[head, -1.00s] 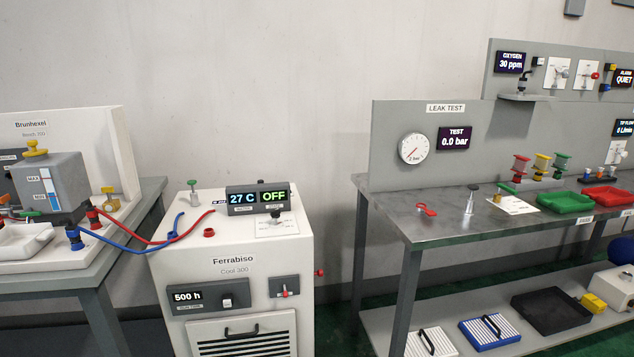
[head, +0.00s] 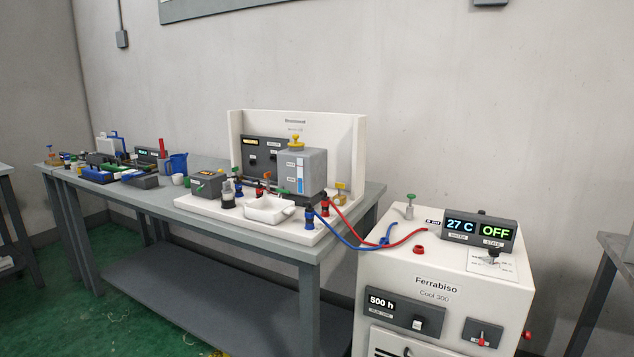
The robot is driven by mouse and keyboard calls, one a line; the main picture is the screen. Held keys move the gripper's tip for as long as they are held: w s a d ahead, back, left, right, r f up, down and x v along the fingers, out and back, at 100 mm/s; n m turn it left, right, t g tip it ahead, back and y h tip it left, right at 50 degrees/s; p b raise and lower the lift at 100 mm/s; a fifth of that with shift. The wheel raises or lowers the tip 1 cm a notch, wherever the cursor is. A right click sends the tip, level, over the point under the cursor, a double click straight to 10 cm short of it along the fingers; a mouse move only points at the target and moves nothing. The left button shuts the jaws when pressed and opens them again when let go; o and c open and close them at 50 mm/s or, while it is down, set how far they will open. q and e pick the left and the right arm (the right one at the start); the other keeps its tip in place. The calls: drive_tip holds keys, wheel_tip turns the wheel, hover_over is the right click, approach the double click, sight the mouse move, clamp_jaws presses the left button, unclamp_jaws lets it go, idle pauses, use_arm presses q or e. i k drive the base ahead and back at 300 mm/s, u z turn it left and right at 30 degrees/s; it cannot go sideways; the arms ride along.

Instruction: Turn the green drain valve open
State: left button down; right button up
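A green-topped fitting on a thin metal stem (head: 410,206) stands upright on the top of the white Ferrabiso chiller (head: 385,262), at its back left. A small green piece (head: 239,187) also shows on the white bench unit, near the black-based fittings. I cannot tell which of these is the drain valve, or how either is turned. The grey tank (head: 309,172) with a yellow cap stands on the white unit on the bench. Neither of my grippers is in view.
The blue hose (head: 350,245) and red hose (head: 370,243) run from the bench unit to the chiller. A white tray (head: 268,209) sits at the unit's front. The chiller display (head: 479,231) reads 27 C and OFF. Green floor (head: 150,320) lies clear at lower left.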

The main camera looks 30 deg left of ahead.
sight(280, 189)
drive_tip(key=u, duration=1.15)
